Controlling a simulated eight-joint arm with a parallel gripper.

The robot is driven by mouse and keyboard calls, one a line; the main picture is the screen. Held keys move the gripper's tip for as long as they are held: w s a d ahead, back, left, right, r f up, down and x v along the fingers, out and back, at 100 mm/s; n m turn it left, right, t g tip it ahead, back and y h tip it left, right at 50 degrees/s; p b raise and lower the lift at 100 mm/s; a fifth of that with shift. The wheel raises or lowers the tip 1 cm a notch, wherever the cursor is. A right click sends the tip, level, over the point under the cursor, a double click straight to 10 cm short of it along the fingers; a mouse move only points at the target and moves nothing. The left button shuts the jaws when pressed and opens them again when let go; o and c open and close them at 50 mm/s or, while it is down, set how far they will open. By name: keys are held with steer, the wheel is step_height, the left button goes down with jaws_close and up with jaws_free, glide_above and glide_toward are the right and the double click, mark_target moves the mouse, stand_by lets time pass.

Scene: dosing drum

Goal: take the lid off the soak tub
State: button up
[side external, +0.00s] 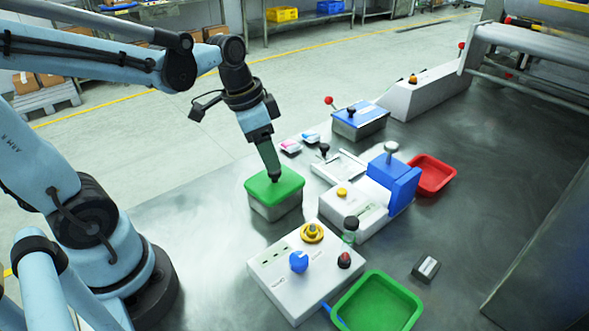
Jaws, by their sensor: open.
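A metal tub (276,212) with a green lid (262,187) stands on the bench, left of the other devices. The lid sits flat on the tub. My gripper (273,178) points down with its fingertips at the middle of the green lid. It is open, and I cannot tell whether the fingers touch the lid or stand around a knob there. A second metal tub (362,130) with a blue lid (355,116) and a dark knob stands farther back. No label shows which of the two is the soak tub.
A white control box (285,273) and a white-and-blue device (370,205) stand right of the green-lidded tub. A green tray (376,306) lies in front, a red tray (434,172) at the right. Bare bench (210,235) lies left of the tub.

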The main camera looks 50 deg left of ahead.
mark_target(275, 178)
steer(key=x, duration=0.2)
steer(key=shift+a+f, duration=0.25)
steer(key=shift+f, duration=0.2)
steer(key=shift+x, duration=1)
steer(key=shift+c, duration=0.3)
steer(key=c, duration=1)
steer(key=shift+r, duration=0.2)
